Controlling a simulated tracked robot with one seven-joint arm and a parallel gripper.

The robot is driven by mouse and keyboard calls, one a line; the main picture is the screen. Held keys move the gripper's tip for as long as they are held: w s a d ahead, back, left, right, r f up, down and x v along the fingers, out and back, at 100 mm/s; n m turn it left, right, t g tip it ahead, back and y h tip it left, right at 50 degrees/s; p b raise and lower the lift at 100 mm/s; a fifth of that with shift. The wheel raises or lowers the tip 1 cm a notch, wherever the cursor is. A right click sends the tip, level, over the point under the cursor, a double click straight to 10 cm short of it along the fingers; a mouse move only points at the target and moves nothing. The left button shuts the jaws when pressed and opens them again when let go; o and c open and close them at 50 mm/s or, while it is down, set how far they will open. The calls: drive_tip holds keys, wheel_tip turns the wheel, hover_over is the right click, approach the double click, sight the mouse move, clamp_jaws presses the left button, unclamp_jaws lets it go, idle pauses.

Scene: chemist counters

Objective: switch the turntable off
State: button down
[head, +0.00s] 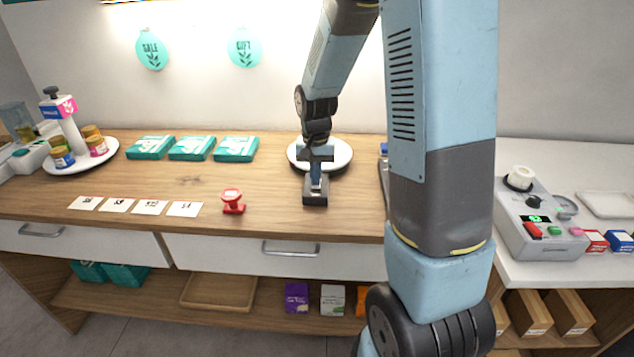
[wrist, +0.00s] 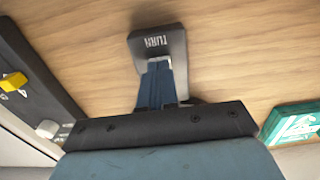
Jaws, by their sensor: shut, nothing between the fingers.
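The turntable (head: 340,153) is a round white disc on the wooden counter, partly hidden behind my arm and gripper. In front of it sits a small dark grey switch box (head: 314,199). In the wrist view the box (wrist: 158,41) carries the upside-down word "TURN". My gripper (head: 316,183) points down at this box with its fingers shut and empty. In the wrist view the blue fingers (wrist: 160,80) reach the near part of the box and cover it. The rocker or button is hidden, and I cannot tell whether the fingertips touch it.
A red stamp-like object (head: 232,201) and several white cards (head: 150,207) lie left of the box. Teal boxes (head: 192,148) stand behind them. A dark device with a yellow knob (wrist: 13,82) is close in the wrist view. A grey control unit (head: 540,225) stands on the right counter.

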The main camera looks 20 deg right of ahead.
drive_tip(key=shift+f, duration=0.3)
drive_tip(key=shift+r, duration=3.55)
drive_tip(key=s+r+n+t, duration=0.2)
drive_tip(key=s+r, duration=0.6)
drive_tip(key=s, duration=0.3)
drive_tip(key=s+r+n+t, duration=0.2)
drive_tip(key=s+r+t, duration=0.1)
drive_tip(key=s+r, duration=0.6)
drive_tip(key=s, duration=0.3)
drive_tip(key=shift+d+n+t, duration=0.2)
drive_tip(key=shift+n+t, duration=0.1)
